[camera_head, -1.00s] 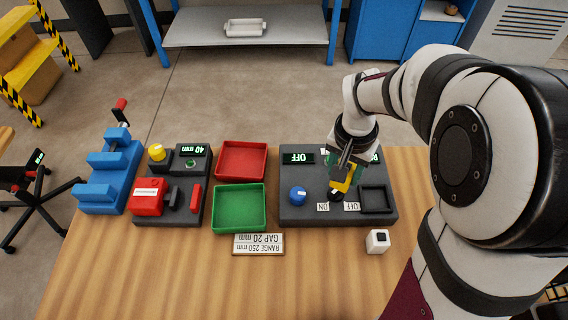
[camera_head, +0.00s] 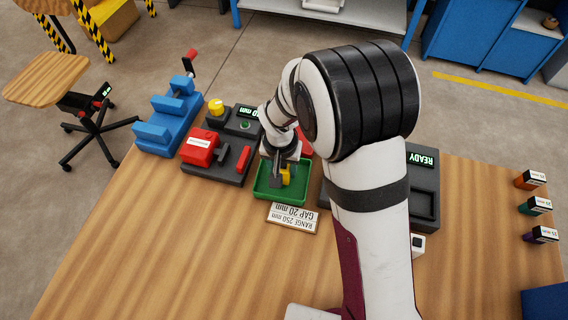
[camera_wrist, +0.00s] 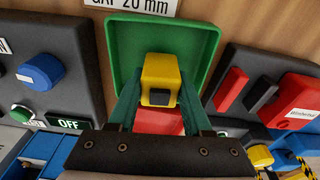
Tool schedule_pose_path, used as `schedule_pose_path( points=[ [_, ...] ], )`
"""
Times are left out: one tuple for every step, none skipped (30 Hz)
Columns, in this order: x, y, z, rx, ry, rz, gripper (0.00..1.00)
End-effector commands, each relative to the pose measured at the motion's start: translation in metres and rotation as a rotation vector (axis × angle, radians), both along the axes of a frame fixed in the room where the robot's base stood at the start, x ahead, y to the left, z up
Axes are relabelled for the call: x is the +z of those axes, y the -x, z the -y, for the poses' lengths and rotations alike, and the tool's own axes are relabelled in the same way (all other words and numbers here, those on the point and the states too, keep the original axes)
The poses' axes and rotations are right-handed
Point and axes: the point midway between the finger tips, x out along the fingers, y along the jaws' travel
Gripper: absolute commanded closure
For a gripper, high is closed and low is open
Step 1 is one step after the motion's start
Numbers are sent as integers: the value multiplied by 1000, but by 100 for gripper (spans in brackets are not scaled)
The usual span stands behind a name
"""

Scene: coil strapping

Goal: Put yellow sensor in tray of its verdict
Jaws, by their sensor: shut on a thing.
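The yellow sensor (camera_head: 285,177) is held by my gripper (camera_head: 283,171) over the green tray (camera_head: 281,201). In the wrist view the yellow sensor (camera_wrist: 162,70) sits between the teal fingers of my gripper (camera_wrist: 160,88), its dark square face showing. The floor and walls of the green tray (camera_wrist: 123,50) surround it in that view. I cannot tell whether the sensor touches the tray floor. The red tray (camera_head: 306,143) lies just behind, mostly hidden by my arm; it also shows between the fingers in the wrist view (camera_wrist: 160,122).
A sign (camera_head: 292,218) reading RANGE 250 mm, GAP 20 mm lies before the green tray. Left is a dark fixture with a red block (camera_head: 201,148); right is a station with a READY display (camera_head: 422,158), partly behind my arm. A white cube (camera_head: 418,244) is partly hidden.

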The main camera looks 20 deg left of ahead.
Motion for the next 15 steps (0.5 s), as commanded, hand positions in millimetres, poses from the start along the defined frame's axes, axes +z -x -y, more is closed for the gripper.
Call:
schedule_pose_path(
  points=[
    [-7,0,1,0,1,-2,100],
    [-10,0,0,1,0,-1,100],
    [-12,0,0,0,0,1,100],
    [-12,0,0,0,-1,1,100],
    [-12,0,0,0,-1,1,100],
    [-12,-1,0,-1,-1,2,100],
    [-12,-1,0,0,-1,2,100],
    [-12,-1,0,0,-1,2,100],
    [-12,-1,0,0,-1,1,100],
    [-12,0,1,0,-1,1,100],
    [-13,0,1,-1,0,1,100],
    [-14,0,1,-1,0,0,100],
    [-14,0,1,-1,0,0,47],
    [-14,0,1,-1,0,1,42],
    [-14,0,1,-1,0,1,34]
  ],
)
